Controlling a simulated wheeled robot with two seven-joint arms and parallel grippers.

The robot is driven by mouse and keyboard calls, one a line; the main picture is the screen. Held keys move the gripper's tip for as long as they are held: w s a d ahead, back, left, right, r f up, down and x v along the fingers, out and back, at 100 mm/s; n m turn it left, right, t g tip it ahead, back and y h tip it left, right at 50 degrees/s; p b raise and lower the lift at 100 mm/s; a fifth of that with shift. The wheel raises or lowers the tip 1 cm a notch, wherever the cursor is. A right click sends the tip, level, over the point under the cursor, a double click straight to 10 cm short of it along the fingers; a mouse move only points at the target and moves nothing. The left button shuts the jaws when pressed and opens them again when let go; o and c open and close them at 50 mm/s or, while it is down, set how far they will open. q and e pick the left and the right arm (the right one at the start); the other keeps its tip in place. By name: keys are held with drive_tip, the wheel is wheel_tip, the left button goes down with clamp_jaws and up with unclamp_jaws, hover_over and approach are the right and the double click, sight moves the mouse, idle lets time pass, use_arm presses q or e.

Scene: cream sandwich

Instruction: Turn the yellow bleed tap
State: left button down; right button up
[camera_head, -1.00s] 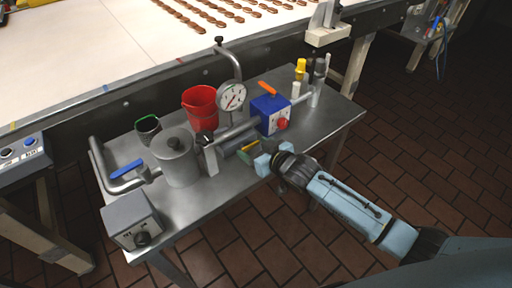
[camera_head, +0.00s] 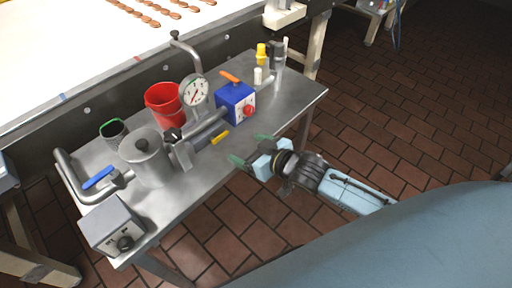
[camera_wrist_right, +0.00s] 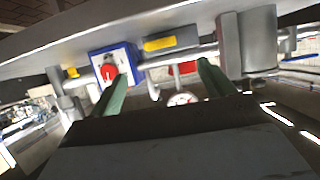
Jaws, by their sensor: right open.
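The yellow bleed tap (camera_head: 220,137) is a small yellow lever on the low side of the pipework, between the gauge and the table's front edge. In the right wrist view the yellow lever (camera_wrist_right: 158,44) lies just beyond and between my fingertips. My right gripper (camera_head: 250,150) is open and empty, with green fingers spread apart near the front edge of the table. It is to the right of the tap, with a visible gap. Its fingers also show in the wrist view (camera_wrist_right: 162,88). My left gripper is not in view.
The steel table (camera_head: 190,200) carries a blue box with a red knob (camera_head: 236,103), a gauge (camera_head: 195,90), a red bucket (camera_head: 164,105), a lidded pot (camera_head: 147,158), a blue lever (camera_head: 98,177) and a grey control box (camera_head: 112,224).

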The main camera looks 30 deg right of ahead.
drive_tip(key=shift+v, duration=1.35)
drive_tip(key=shift+f, duration=0.1)
drive_tip(key=s+d+f+m+g+h, duration=0.1)
drive_tip(key=s+d+f+g, duration=0.2)
drive_tip(key=f, duration=0.7)
drive_tip(key=s+d+f+g+h, duration=0.1)
drive_tip(key=s+d+f+h, duration=0.1)
drive_tip(key=s+f, duration=0.6)
drive_tip(key=s+d+f+m+g+h, duration=0.1)
drive_tip(key=s+d+f+g, duration=0.15)
drive_tip(key=f, duration=0.85)
drive_tip(key=s+a+f+g, duration=0.1)
drive_tip(key=s+f, duration=0.5)
drive_tip(key=s, duration=0.6)
drive_tip(key=s+a+f+g, duration=0.1)
drive_tip(key=s+f+g, duration=0.3)
drive_tip(key=s+f, duration=0.3)
drive_tip(key=s, duration=0.5)
drive_tip(key=shift+s+a+n+h, duration=0.3)
drive_tip(key=shift+s, duration=0.1)
